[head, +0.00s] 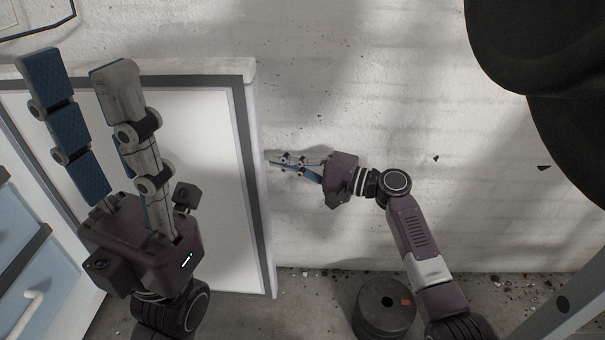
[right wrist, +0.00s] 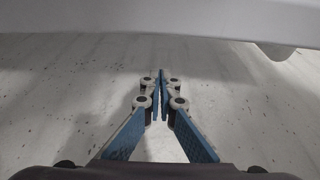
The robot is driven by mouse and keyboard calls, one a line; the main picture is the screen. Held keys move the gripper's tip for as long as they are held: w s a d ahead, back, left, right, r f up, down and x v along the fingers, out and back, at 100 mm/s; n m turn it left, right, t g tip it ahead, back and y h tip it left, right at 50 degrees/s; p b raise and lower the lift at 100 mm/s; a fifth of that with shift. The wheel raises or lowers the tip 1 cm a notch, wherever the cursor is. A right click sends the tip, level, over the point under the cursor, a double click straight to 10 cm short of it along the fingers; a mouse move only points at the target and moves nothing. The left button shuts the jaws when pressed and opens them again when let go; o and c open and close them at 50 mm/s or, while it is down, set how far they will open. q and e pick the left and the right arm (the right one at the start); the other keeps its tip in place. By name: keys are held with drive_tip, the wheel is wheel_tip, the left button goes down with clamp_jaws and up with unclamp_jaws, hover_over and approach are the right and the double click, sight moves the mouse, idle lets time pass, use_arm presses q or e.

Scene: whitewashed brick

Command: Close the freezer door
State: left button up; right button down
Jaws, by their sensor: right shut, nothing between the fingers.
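The freezer door (head: 205,150) stands open in the head view, its white inner panel and grey seal facing me. The freezer body (head: 45,265) is at the lower left, with pale blue drawer fronts. My left gripper (head: 82,75) is close to the camera, in front of the door's left part, its two blue-padded fingers wide apart and empty. My right gripper (head: 272,160) is just right of the door's free edge, shut and empty, fingers pointing left. In the right wrist view its fingertips (right wrist: 160,75) meet. Whether it touches the door I cannot tell.
A whitewashed brick wall (head: 370,70) stands behind the door. A dark round object with a red patch (head: 385,308) is on the littered floor below my right arm. Large dark rounded shapes (head: 540,45) fill the upper right. A white edge (right wrist: 150,18) crosses the top of the right wrist view.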

drive_tip(key=shift+s+a, duration=0.2)
drive_tip(key=shift+s, duration=0.75)
drive_tip(key=shift+s+a, duration=0.2)
drive_tip(key=shift+s, duration=0.7)
